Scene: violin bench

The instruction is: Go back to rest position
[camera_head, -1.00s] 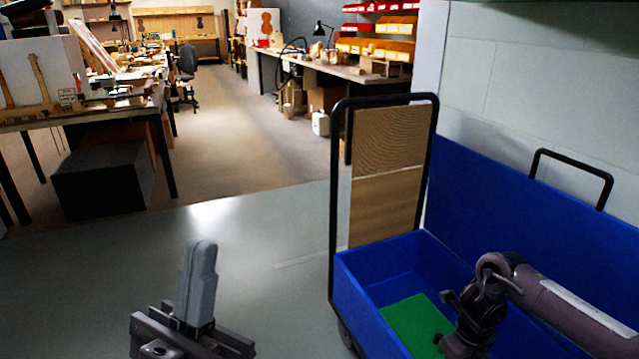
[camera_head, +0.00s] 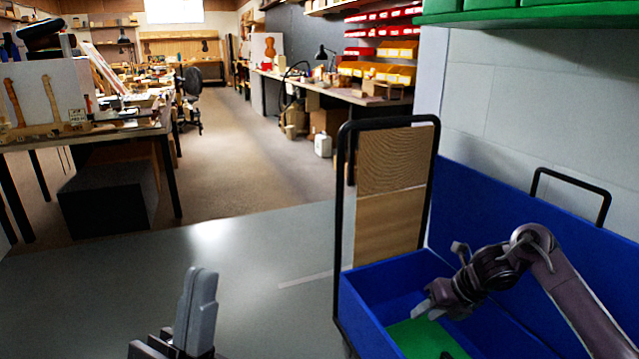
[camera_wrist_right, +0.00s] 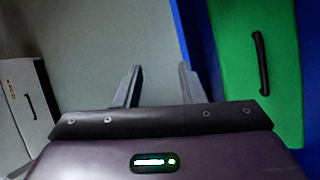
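My left gripper (camera_head: 203,272) shows at the bottom of the head view, pointing up over bare grey floor. Its grey fingers look pressed together with nothing between them. My right arm comes in from the right, with its gripper (camera_head: 424,303) over the blue trolley bin (camera_head: 375,285). In the right wrist view the two fingers (camera_wrist_right: 158,76) stand apart with nothing between them. A green case (camera_wrist_right: 238,60) with a black handle lies in the bin, to the right of the fingers. In the head view it is partly hidden by the arm and bin wall.
The trolley's black handle frame (camera_head: 341,190) rises beside wooden panels (camera_head: 392,200). Green shelving (camera_head: 500,18) overhangs at upper right. A workbench (camera_head: 90,137) stands at left. Grey floor (camera_head: 110,275) in front is clear.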

